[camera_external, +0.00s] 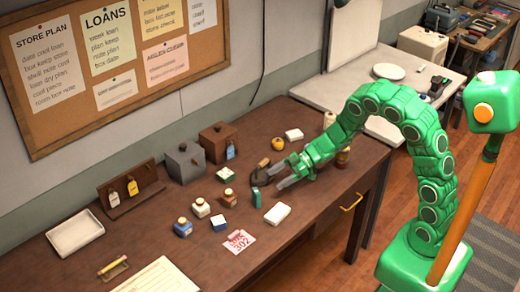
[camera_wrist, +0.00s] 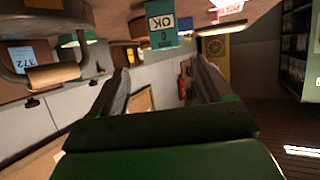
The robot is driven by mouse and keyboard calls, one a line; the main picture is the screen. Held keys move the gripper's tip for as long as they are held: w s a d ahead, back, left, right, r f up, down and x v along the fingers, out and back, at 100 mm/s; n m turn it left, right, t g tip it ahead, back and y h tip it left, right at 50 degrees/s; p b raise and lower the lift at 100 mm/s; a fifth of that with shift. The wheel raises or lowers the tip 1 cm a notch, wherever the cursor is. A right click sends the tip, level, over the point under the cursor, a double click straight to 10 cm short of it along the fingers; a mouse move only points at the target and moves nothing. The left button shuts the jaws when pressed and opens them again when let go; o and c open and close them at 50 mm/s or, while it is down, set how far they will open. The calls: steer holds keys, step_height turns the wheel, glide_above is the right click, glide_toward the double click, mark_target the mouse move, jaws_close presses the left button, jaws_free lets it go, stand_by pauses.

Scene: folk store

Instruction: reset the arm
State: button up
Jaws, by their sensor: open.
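My green arm arches over the brown desk (camera_external: 330,215) from the right. My gripper (camera_external: 281,174) is low over the desk, its two grey fingers apart and pointing left. In the wrist view the fingers (camera_wrist: 162,75) are spread with nothing held between them. A small teal box (camera_external: 255,194) stands just beyond the fingertips; it also shows in the wrist view (camera_wrist: 161,27), with an inverted OK label. A dark item with a wooden grip (camera_external: 262,174) is close to the fingertips, at the left in the wrist view (camera_wrist: 54,76). I cannot tell whether a finger touches it.
Several small jars and boxes stand left of my gripper, with a white box (camera_external: 277,213) nearby. A grey box (camera_external: 185,163) and a brown box (camera_external: 217,142) stand at the back. A pink card (camera_external: 239,241) lies in front. A pale table (camera_external: 335,92) adjoins behind.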

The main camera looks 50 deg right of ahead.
steer(key=w+d+r+m+t+h, duration=0.2)
steer(key=w+d+r+h, duration=0.15)
steer(key=d, duration=0.35)
steer(key=w+d+r+m+t+h, duration=0.2)
steer(key=d+h, duration=0.2)
steer(key=d, duration=0.3)
steer(key=s+d+r+m+g+h, duration=0.1)
steer(key=s+d+r+m+h, duration=0.2)
steer(key=s+d, duration=0.3)
steer(key=s+d+r+m+g+h, duration=0.1)
steer(key=s+d+r+m+h, duration=0.1)
steer(key=s+d+h, duration=0.35)
steer(key=s+d+m+g, duration=0.3)
steer(key=s+g, duration=0.1)
steer(key=s, duration=1.1)
steer(key=s+a+r+g+y, duration=0.1)
steer(key=s+a, duration=0.3)
steer(key=s, duration=0.5)
steer(key=s+a+r+m+g+y, duration=0.1)
steer(key=s+a+g, duration=0.3)
steer(key=s, duration=0.6)
steer(key=shift+y, duration=0.8)
steer(key=shift+a, duration=0.1)
